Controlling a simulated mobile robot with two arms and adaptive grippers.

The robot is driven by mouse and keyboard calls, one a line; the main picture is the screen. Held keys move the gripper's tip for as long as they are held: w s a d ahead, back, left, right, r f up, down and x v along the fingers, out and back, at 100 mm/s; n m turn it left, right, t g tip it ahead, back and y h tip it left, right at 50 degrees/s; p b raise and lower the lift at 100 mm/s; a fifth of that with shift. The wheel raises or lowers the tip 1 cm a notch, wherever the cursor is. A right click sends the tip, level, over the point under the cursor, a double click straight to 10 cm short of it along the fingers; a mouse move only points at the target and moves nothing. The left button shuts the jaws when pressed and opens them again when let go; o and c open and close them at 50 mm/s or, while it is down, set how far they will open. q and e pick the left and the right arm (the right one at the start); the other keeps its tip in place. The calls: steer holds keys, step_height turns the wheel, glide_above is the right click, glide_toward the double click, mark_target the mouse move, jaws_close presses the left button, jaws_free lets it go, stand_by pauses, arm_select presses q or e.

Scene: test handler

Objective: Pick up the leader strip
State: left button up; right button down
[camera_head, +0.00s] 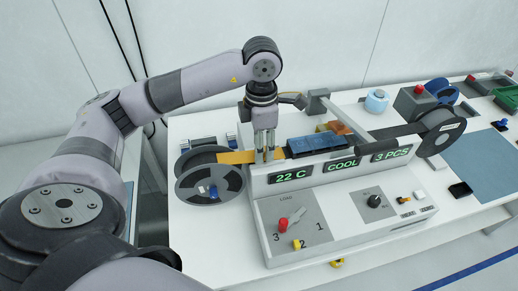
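The leader strip (236,157) is an orange-yellow band. It runs from above the dark reel (212,187) at the left toward the machine's left end. My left gripper (264,157) points straight down at the strip's right part. Its two fingers stand side by side with a narrow gap between them. The fingertips overlap the strip in the picture; I cannot tell whether they touch it. My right gripper is not in view.
The white machine (345,220) has green displays, a red-knobbed lever (283,224) and a dial (375,201). Blue blocks (316,142) lie on its top. A second dark reel (438,131) stands at its right. A blue mat (482,160) is bare.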

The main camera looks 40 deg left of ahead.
arm_select(q)
steer(key=shift+f, duration=0.45)
jaws_close()
